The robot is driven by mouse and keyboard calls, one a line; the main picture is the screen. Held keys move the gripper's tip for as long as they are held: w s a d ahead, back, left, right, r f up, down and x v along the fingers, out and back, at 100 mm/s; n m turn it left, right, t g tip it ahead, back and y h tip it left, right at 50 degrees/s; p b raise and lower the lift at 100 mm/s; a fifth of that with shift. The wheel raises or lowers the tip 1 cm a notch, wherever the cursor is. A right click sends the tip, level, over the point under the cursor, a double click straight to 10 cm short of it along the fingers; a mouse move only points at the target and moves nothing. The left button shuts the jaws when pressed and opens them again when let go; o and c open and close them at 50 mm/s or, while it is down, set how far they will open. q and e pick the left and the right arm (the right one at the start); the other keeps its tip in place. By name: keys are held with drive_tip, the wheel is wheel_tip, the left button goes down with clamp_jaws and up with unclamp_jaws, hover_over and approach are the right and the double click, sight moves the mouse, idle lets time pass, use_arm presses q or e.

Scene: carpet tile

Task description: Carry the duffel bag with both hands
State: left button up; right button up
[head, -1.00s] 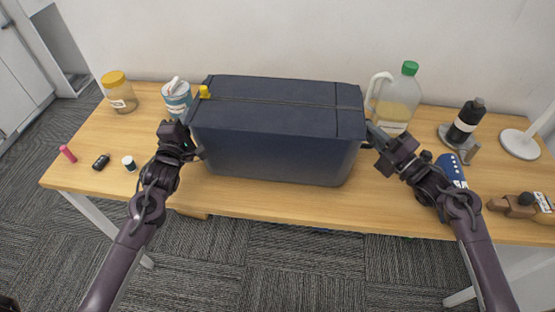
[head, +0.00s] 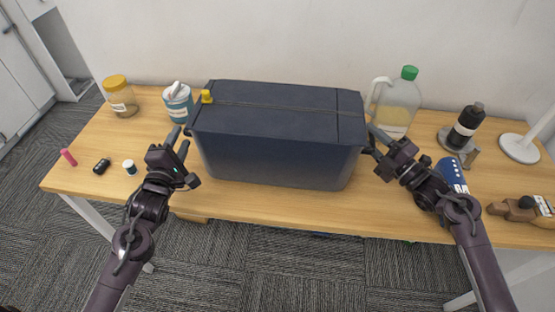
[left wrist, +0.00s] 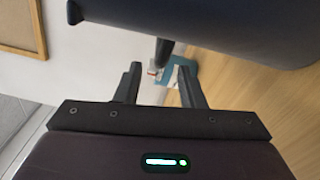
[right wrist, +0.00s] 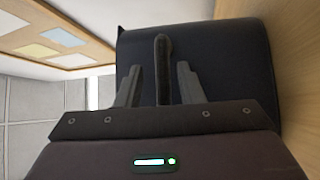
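The dark blue duffel bag (head: 280,135) sits on the wooden table, long side facing me. My left gripper (head: 179,142) is open and empty, to the left of the bag's left end. In the left wrist view the bag (left wrist: 230,25) is at the top and a dark handle (left wrist: 164,50) shows beyond the open fingers. My right gripper (head: 371,142) is at the bag's right end. In the right wrist view its fingers (right wrist: 159,80) are apart, with the bag's dark handle (right wrist: 163,55) between them and gaps showing on both sides.
A blue-white tub (head: 178,103) stands close behind the left gripper, and a jug (head: 396,105) with a green cap stands behind the right. A blue can (head: 452,173) is right of the right gripper. The table's front edge (head: 300,228) is near. Small items lie far left.

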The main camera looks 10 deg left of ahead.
drive_tip(key=shift+s+a+f, duration=0.1)
drive_tip(key=shift+s+f, duration=0.05)
drive_tip(key=shift+f, duration=0.45)
drive_tip(key=shift+s+d+f, duration=0.1)
drive_tip(key=shift+s+d, duration=0.15)
use_arm(q)
drive_tip(key=shift+s+d, duration=0.1)
drive_tip(key=shift+s, duration=0.65)
use_arm(e)
drive_tip(key=r+v, duration=0.1)
drive_tip(key=v, duration=0.6)
drive_tip(key=shift+d, duration=0.2)
drive_tip(key=shift+w, duration=0.1)
use_arm(q)
drive_tip(key=shift+f, duration=0.1)
